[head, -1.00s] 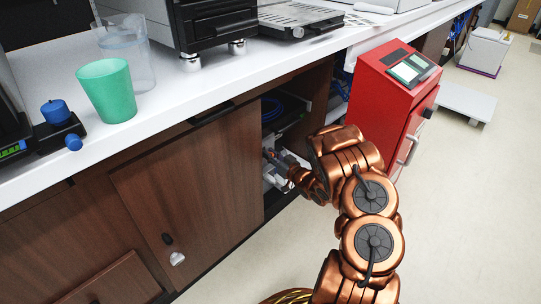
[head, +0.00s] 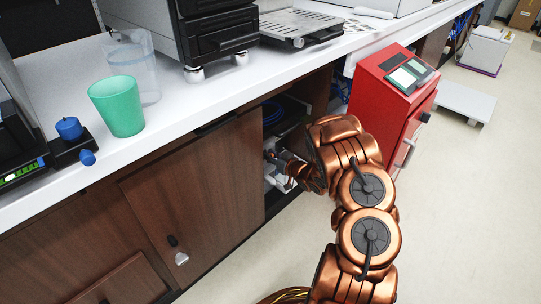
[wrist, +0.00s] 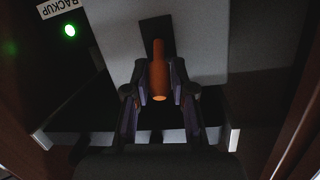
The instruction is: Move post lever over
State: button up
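In the wrist view an orange lever (wrist: 159,76) stands out from a dark upright slot in a pale grey panel (wrist: 200,35). My gripper (wrist: 161,72) has one finger on each side of the lever, close against it, and appears shut on it. A white label reading "BACKUP" (wrist: 58,7) shows upside down at the upper left, with a lit green lamp (wrist: 70,30) beside it. In the head view my gripper (head: 274,156) reaches into the open cabinet bay under the counter. The lever is hidden there.
A wooden cabinet door (head: 200,190) stands left of the bay. A red cabinet (head: 375,95) stands right of my arm. The counter above holds a green cup (head: 117,108) and a clear beaker (head: 145,65).

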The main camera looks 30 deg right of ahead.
jog(key=o, duration=0.3)
jog(key=shift+o, duration=0.2)
jog(key=v, duration=1.2)
dwell(0.3)
